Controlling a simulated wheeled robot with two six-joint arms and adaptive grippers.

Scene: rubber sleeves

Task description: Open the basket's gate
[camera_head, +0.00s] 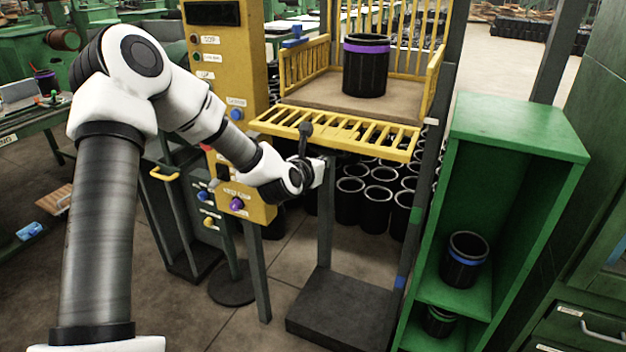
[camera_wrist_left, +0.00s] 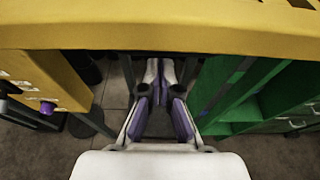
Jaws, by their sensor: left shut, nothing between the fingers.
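The basket (camera_head: 310,93) is a yellow barred cage with a brown floor. Its yellow slatted gate (camera_head: 375,141) lies folded down at the front, roughly level and sticking out toward me. A black rubber sleeve (camera_head: 365,72) with a purple band stands upright inside. My left gripper (camera_head: 306,133) is at the gate's front edge, left of its middle; I cannot tell whether it touches. In the left wrist view its fingers (camera_wrist_left: 160,68) are together and empty, below a broad yellow bar (camera_wrist_left: 160,32). My right gripper is not in view.
A yellow control panel (camera_head: 222,60) stands left of the basket, with a lower button box (camera_head: 238,203) near my left forearm. A green shelf (camera_head: 520,130) with banded sleeves stands at right. Several black sleeves (camera_head: 381,175) stand on the floor behind the gate.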

